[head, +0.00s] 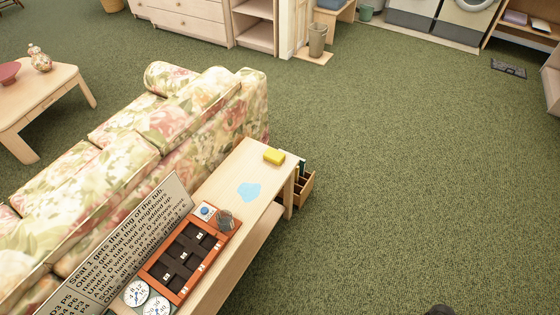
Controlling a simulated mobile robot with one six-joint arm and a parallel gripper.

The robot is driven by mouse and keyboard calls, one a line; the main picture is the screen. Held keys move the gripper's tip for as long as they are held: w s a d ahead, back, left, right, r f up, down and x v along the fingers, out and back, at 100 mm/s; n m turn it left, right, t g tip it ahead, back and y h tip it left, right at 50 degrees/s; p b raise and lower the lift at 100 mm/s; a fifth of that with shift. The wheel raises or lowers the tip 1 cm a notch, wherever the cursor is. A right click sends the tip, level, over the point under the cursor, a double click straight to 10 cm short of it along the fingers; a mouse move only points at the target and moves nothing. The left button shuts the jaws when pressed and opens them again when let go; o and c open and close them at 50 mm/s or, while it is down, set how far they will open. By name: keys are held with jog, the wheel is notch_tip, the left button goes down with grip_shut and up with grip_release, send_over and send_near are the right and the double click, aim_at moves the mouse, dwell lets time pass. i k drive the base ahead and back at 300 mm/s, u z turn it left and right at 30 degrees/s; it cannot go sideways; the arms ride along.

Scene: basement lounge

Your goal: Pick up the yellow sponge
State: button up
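The yellow sponge (274,156) lies on the far end of a narrow light-wood console table (226,175) behind the floral sofa. It sits close to the table's end edge, and nothing touches its top. A light-blue patch (249,192), like a spill, lies on the tabletop just nearer than the sponge. My gripper is not in view. A small dark shape shows at the bottom edge of the head view, and I cannot tell what it is.
Nearer on the table are an orange-brown tray (175,292) with dark compartments, a grey cup (224,219), round dials (136,292) and a lettered sign (120,245). The sofa (150,125) borders the table's left. A wooden box (304,189) stands beyond its end. Green carpet is open rightward.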

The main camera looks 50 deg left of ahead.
aim_at(275, 156)
jog(key=u, duration=0.2)
jog(key=i, duration=0.6)
jog(key=u, duration=4.3)
jog(key=i, duration=0.1)
jog(key=z, duration=3.35)
jog(key=k, duration=0.15)
jog(key=u, duration=2.85)
